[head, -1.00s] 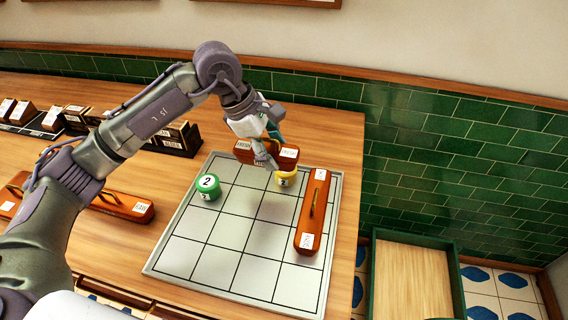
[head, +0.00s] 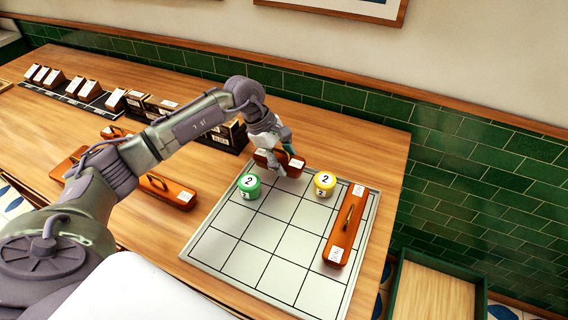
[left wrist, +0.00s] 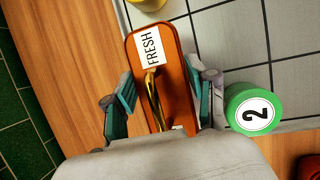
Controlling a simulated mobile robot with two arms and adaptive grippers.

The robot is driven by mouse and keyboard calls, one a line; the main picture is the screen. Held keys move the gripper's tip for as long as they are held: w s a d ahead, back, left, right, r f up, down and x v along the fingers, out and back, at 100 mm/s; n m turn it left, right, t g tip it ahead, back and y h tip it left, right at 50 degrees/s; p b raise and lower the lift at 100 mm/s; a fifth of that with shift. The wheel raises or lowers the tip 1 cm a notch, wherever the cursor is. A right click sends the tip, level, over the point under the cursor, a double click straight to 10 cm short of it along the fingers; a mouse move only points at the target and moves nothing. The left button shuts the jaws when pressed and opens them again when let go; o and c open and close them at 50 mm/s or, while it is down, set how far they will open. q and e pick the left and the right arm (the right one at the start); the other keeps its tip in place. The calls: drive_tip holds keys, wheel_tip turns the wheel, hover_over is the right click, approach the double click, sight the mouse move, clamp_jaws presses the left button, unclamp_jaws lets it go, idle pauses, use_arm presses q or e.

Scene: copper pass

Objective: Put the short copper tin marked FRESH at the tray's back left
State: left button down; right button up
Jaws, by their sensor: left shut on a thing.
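The short copper tin marked FRESH (head: 265,158) is at the tray's back edge, toward the left. My left gripper (head: 286,159) is shut on it from above. In the left wrist view, the tin (left wrist: 178,55) shows its FRESH label and brass handle between the fingers (left wrist: 163,99). There it overlaps the tray edge, with bare wood on one side; I cannot tell whether it touches the tray. The grey gridded tray (head: 240,255) lies on the wooden counter. My right gripper is not in view.
A green tin marked 2 (head: 249,187) stands close by on the tray's left side. A yellow tin marked 2 (head: 324,184) stands toward the back right. A long copper tin (head: 346,225) lies along the right side. The tray's middle and front are clear.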

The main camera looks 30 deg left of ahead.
sight(279, 160)
use_arm(q)
wheel_tip(279, 160, down, 2)
drive_tip(key=shift+f+p, duration=0.15)
drive_tip(key=shift+p, duration=0.25)
drive_tip(key=shift+f+b, duration=0.3)
drive_tip(key=shift+f, duration=0.05)
drive_tip(key=shift+c, duration=1.7)
unclamp_jaws()
drive_tip(key=shift+r+p, duration=0.25)
drive_tip(key=shift+p, duration=0.05)
drive_tip(key=shift+a+r+b, duration=0.15)
drive_tip(key=shift+r+b, duration=0.1)
drive_tip(key=shift+b, duration=0.05)
drive_tip(key=b+v, duration=0.3)
drive_tip(key=v, duration=0.8)
drive_tip(key=shift+r, duration=0.15)
drive_tip(key=shift+s, duration=0.1)
